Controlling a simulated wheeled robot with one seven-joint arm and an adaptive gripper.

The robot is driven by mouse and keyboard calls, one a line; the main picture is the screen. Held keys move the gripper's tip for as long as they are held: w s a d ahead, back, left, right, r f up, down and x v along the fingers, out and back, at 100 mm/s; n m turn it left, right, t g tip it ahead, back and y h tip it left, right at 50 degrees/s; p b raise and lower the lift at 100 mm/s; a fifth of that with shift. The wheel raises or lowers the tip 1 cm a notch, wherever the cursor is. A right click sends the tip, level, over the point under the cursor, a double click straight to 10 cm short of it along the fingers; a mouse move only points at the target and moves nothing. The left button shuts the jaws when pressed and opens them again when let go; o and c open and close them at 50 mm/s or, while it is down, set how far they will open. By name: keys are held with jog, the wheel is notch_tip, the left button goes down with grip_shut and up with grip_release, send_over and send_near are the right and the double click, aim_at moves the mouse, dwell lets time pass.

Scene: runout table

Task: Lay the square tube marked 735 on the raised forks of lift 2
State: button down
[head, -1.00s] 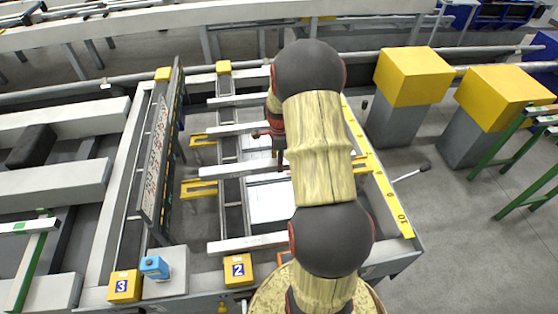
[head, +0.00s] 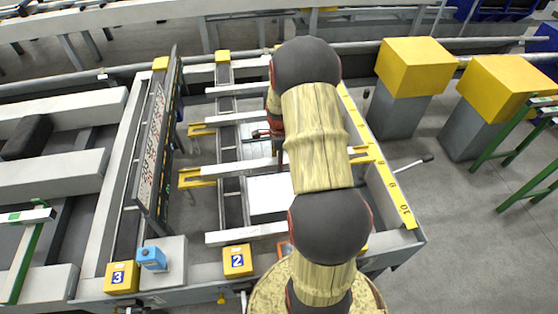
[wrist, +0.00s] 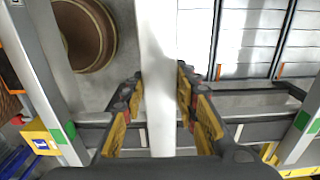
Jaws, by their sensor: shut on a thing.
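My gripper (wrist: 160,115) is shut on a pale square tube (wrist: 160,60), with its yellow-padded fingers on both sides of it in the wrist view. In the head view my arm hides the gripper. The pale tube (head: 232,168) there runs out to the left from behind my arm. Lift 2 bears a yellow block marked 2 (head: 237,260). Its yellow forks show at a rear fork (head: 201,129) and a front fork (head: 190,178); the tube's left end lies over or beside the front fork. Contact cannot be told, and no 735 mark is readable.
Other pale bars (head: 235,118) cross the table behind and in front of the tube. An upright board (head: 155,150) stands to the left, near the block marked 3 (head: 121,278) and a blue device (head: 152,257). A yellow scale strip (head: 395,190) runs along the right. Yellow-topped posts (head: 415,66) stand beyond.

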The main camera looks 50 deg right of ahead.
jog(key=shift+r, duration=0.1)
jog(key=c, duration=1.8)
grip_release()
jog(key=o, duration=0.4)
jog(key=shift+o, duration=0.5)
notch_tip(320, 180, up, 12)
